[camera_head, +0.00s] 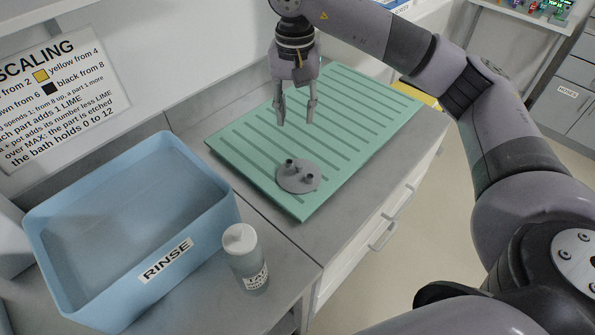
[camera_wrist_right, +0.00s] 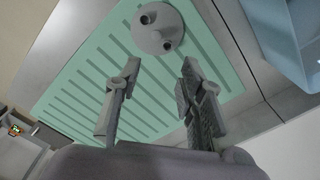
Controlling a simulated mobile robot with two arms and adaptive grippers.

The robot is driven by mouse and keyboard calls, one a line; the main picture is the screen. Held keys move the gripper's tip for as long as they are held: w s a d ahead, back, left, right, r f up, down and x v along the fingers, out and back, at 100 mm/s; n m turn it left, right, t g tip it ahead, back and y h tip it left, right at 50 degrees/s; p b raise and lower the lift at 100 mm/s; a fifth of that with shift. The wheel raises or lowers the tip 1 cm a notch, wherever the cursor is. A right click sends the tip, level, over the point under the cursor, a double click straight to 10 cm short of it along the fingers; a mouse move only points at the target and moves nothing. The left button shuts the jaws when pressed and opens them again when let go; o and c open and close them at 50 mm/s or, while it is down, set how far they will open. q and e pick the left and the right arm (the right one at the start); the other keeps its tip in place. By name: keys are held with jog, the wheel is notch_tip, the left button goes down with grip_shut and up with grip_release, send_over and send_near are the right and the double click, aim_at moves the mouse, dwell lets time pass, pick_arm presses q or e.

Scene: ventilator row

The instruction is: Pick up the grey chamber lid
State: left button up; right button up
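The grey chamber lid (camera_head: 297,177) lies on the near end of the green ribbed mat (camera_head: 350,95), with short round ports standing up from its top. It also shows at the top of the right wrist view (camera_wrist_right: 158,27). My right gripper (camera_head: 296,122) is above the mat, pointing down, with its fingers apart and nothing between them. In the head view it is up and beyond the lid; in the right wrist view the lid lies past the fingertips (camera_wrist_right: 158,68), apart from them. My left gripper is not in view.
A blue RINSE tub (camera_head: 165,262) stands at the left, with a white-capped bottle (camera_head: 244,258) beside it. A SCALING sign (camera_head: 55,85) is on the wall. Drawers (camera_head: 375,225) front the counter. The mat around the lid is clear.

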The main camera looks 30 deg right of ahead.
jog(key=p, duration=0.3)
send_over(299, 164)
jog(key=f, duration=1)
jog(key=shift+a+f, duration=0.3)
jog(key=shift+a, duration=0.1)
jog(key=f+p, duration=0.2)
jog(key=f, duration=0.1)
jog(key=f+p, duration=0.1)
jog(key=shift+d+f, duration=0.35)
jog(key=shift+d, duration=0.05)
jog(key=shift+f, duration=0.4)
grip_shut()
